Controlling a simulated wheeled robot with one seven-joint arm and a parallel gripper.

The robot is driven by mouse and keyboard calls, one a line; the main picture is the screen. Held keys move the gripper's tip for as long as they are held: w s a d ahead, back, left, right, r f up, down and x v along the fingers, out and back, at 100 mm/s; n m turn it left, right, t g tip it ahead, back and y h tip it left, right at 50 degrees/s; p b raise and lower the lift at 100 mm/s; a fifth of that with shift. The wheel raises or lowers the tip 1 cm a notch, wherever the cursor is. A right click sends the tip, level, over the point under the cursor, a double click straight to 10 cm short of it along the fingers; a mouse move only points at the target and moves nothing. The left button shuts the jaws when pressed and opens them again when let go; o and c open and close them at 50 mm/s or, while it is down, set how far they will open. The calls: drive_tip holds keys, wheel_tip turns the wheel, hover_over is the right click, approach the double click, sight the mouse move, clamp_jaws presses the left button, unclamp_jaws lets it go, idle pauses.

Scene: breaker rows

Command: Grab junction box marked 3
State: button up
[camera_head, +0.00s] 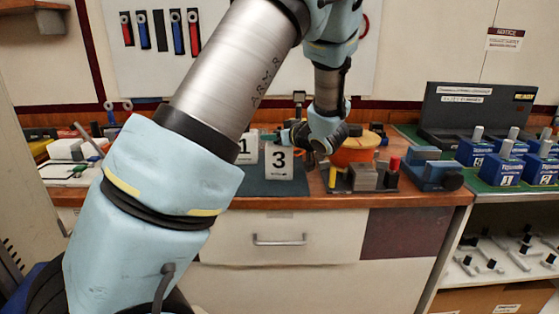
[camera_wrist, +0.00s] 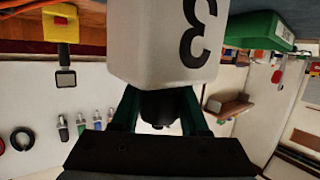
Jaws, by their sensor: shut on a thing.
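The white junction box marked 3 (camera_head: 279,162) is at the dark mat (camera_head: 262,188) on the workbench. My gripper (camera_head: 288,137) reaches in from the right, at the top of this box. In the wrist view the box (camera_wrist: 150,45) fills the upper middle, its 3 upside down, with the green fingers of my gripper (camera_wrist: 158,100) against its near end. My gripper is shut on it. I cannot tell whether the box's bottom touches the mat. Another white box marked 1 (camera_head: 246,149) stands just left and behind, partly hidden by my arm.
An orange round object (camera_head: 355,150) and a grey block (camera_head: 364,178) are close on the right, with a blue vise-like tool (camera_head: 433,172) beyond. Blue numbered boxes (camera_head: 505,168) stand on a green mat at far right. A drawer front (camera_head: 280,238) lies below the bench edge.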

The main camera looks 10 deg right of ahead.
clamp_jaws()
idle(0.8)
